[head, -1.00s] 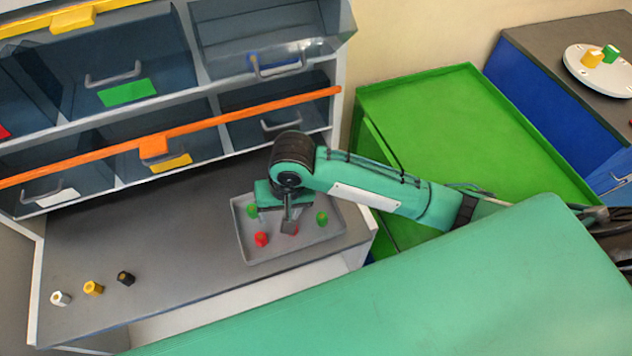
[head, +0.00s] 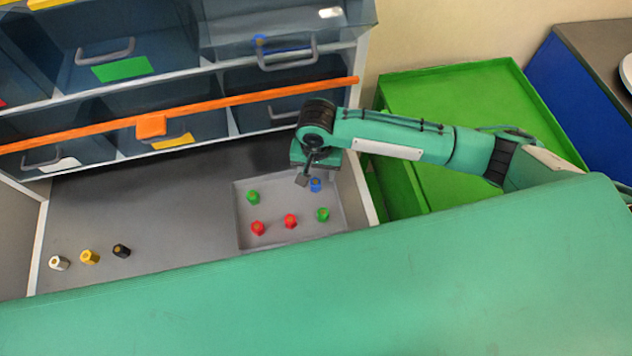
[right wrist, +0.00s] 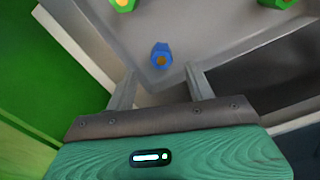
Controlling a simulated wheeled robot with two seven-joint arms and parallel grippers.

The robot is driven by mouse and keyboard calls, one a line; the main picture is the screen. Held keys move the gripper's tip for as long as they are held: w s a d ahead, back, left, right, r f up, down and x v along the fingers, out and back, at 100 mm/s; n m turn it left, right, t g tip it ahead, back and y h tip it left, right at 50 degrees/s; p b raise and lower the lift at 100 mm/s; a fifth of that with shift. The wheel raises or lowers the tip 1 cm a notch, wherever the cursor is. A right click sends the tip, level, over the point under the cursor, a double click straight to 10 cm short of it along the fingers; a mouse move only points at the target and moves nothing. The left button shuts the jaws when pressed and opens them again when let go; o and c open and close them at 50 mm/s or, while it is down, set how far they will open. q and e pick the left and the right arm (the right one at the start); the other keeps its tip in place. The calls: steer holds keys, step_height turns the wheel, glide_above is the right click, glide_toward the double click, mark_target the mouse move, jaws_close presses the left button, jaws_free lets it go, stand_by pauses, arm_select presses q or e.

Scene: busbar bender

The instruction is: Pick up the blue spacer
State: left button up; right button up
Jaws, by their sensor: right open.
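The blue spacer (head: 315,185) stands near the back right corner of the grey tray (head: 243,222). In the right wrist view the blue spacer (right wrist: 161,55) shows just beyond the fingertips, between their lines. My right gripper (head: 306,178) is over that tray corner, beside the spacer in the head view. In the right wrist view my right gripper (right wrist: 160,80) is open, its two fingers apart with nothing between them. My left gripper is not in view.
The tray also holds two green spacers (head: 253,196) (head: 323,214) and two red spacers (head: 257,228) (head: 290,220). White, yellow and black spacers (head: 121,250) stand at the left. A drawer cabinet with an orange rail (head: 230,107) rises behind. A green cart (head: 450,95) is at right.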

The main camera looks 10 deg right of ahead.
mark_target(316, 182)
steer(key=shift+a+f, duration=0.1)
steer(key=shift+f, duration=0.55)
step_height(316, 182, down, 4)
steer(key=shift+r+p, duration=0.2)
steer(key=shift+p, duration=0.2)
steer(key=shift+f, duration=0.25)
steer(key=shift+s+a, duration=0.1)
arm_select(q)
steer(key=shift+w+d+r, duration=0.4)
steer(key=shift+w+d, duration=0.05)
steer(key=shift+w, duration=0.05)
arm_select(e)
steer(key=c, duration=1)
